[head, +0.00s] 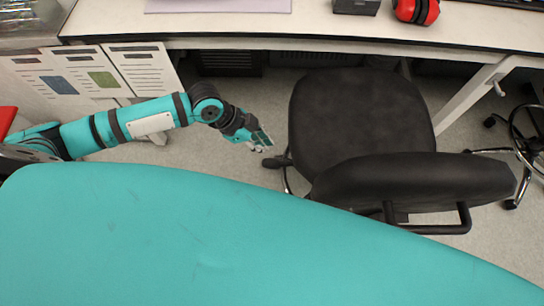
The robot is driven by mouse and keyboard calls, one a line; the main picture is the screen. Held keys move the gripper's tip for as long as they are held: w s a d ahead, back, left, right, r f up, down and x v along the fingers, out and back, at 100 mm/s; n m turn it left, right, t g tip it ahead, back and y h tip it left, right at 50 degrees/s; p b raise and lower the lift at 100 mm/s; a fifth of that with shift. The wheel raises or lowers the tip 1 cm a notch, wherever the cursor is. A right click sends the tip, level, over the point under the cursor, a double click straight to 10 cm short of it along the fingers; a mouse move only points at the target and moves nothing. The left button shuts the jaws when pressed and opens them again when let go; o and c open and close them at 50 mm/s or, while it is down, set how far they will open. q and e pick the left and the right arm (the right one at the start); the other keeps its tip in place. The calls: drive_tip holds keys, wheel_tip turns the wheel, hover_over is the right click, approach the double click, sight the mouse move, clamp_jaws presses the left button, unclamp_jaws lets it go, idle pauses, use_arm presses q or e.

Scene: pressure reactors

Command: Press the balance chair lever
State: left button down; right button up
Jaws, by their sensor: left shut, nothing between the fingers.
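The black chair (355,120) stands on the floor in front of the bench, with its backrest (415,182) toward me. A small dark piece (276,162) sticks out at the left of the seat, low down; I cannot tell whether it is the lever or a caster. My left gripper (263,143) reaches in from the left. It is shut and empty, just left of the seat and slightly above the dark piece in the picture, seemingly apart from both. The underside of the seat is hidden. My right gripper is out of view.
A white bench (260,28) runs across the back, with red ear muffs (416,10) and a dark box (356,6) on it. A slanted bench leg (470,98) stands right of the chair. Another wheeled base (525,140) is at far right.

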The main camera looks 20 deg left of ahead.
use_arm(q)
hover_over(266, 164)
drive_tip(key=w+d, duration=0.1)
drive_tip(key=d, duration=0.2)
wheel_tip(266, 164, down, 6)
drive_tip(key=shift+a+f, duration=0.1)
drive_tip(key=shift+f, duration=0.1)
drive_tip(key=shift+a+f, duration=0.2)
drive_tip(key=shift+f, duration=0.45)
drive_tip(key=shift+a+f, duration=0.15)
drive_tip(key=shift+f, duration=0.45)
drive_tip(key=shift+s+a+f, duration=0.1)
drive_tip(key=shift+a+f, duration=0.1)
drive_tip(key=shift+f, duration=0.45)
drive_tip(key=shift+f, duration=0.1)
drive_tip(key=f+b, duration=0.4)
drive_tip(key=f, duration=0.1)
drive_tip(key=shift+s+a+f+b, duration=0.1)
drive_tip(key=shift+a+f+b, duration=0.1)
drive_tip(key=shift+a+b, duration=0.15)
drive_tip(key=shift+s+r, duration=0.1)
drive_tip(key=shift+p, duration=0.3)
